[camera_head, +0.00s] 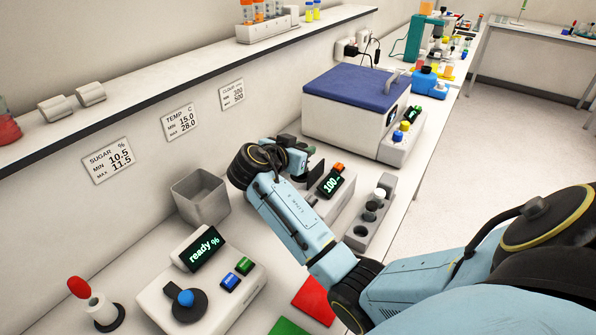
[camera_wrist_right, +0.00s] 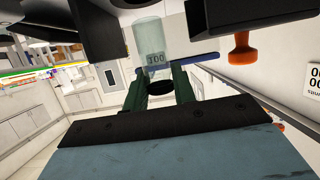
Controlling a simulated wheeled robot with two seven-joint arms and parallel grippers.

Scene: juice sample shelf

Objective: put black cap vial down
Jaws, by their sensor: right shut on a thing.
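My right gripper (camera_head: 303,165) is over the bench beside the device with the "100" display (camera_head: 331,183). The right wrist view shows its two dark green fingers (camera_wrist_right: 160,85) shut on the black cap vial (camera_wrist_right: 150,38). The vial is clear, with a label reading 100, and its black cap lies between the fingers. In the head view the arm and fingers hide the vial, so I cannot tell its height above the device. My left gripper is out of view.
A rack (camera_head: 362,235) with holes and capped vials stands right of the display device. A grey bin (camera_head: 201,197) is to the left, and a "ready %" device (camera_head: 203,249) is in front. A blue-lidded box (camera_head: 357,88) stands behind. Red and green mats (camera_head: 315,300) lie near the front edge.

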